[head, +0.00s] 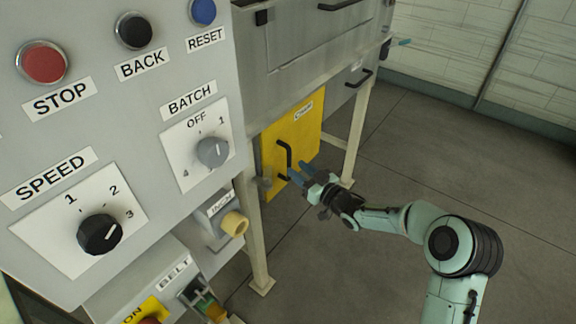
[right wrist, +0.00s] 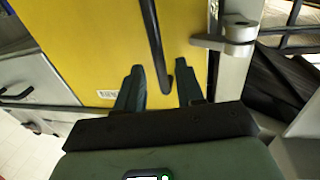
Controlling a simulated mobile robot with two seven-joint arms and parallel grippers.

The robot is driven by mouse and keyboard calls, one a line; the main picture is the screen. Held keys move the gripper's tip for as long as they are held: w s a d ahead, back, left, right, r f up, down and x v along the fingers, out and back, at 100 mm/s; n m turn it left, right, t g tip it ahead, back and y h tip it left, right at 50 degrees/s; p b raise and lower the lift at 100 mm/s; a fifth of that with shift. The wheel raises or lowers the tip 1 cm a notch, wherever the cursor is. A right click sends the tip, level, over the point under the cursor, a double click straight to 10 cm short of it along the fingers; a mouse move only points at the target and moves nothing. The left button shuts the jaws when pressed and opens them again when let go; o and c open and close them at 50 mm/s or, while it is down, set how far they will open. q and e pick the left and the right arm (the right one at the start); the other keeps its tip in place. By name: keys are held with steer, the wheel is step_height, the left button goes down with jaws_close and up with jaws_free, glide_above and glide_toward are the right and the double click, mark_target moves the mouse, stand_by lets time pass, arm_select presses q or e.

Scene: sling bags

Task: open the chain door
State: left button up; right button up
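The chain door is a yellow panel (head: 305,122) with a small label near its top, low in the grey machine in the head view. It looks closed. Its black bar handle (head: 284,158) is on its left part. My right gripper (head: 299,173) is at the handle's lower end. In the right wrist view the yellow door (right wrist: 90,45) fills the back, and the handle (right wrist: 153,40) comes down between the two spread fingers (right wrist: 160,90), with gaps on both sides. The right gripper is open. My left gripper is not in view.
A metal hinge (right wrist: 230,35) shows beside the door in the right wrist view. A control panel with knobs and buttons (head: 100,190) stands close at left in the head view. A pale machine leg (head: 357,130) stands right of the door. The floor (head: 440,150) at right is clear.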

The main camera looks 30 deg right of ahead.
mark_target(289, 177)
steer(key=w, duration=0.3)
steer(key=w+a+b, duration=0.1)
steer(key=w, duration=0.1)
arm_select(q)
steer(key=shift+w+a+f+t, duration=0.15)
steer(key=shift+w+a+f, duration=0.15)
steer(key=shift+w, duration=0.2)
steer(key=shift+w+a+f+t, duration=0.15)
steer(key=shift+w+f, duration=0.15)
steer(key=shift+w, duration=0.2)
arm_select(e)
steer(key=shift+d, duration=0.1)
jaws_close()
